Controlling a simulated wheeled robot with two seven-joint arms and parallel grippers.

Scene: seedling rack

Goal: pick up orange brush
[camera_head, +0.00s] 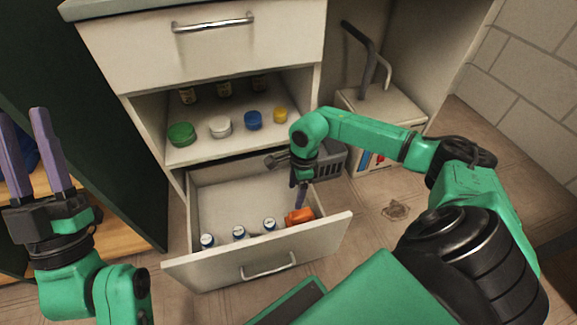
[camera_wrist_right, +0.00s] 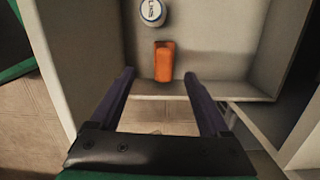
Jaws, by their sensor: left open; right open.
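The orange brush (camera_head: 299,216) lies in the front right corner of the open drawer (camera_head: 222,193). In the right wrist view the orange brush (camera_wrist_right: 164,61) shows as a rounded orange block beyond my fingertips. My right gripper (camera_head: 300,193) points down into the drawer just behind the brush; its open fingers also show in the right wrist view (camera_wrist_right: 160,84), with nothing between them. My left gripper (camera_head: 22,115) is open and empty at the far left, fingers pointing up, away from the drawer.
Several small bottles with white and blue caps (camera_head: 238,232) stand along the drawer's front. A shelf above holds a green lid (camera_head: 181,133), a white lid (camera_head: 220,127) and other jars. A grey basket (camera_head: 328,160) and a white box (camera_head: 381,107) stand to the right.

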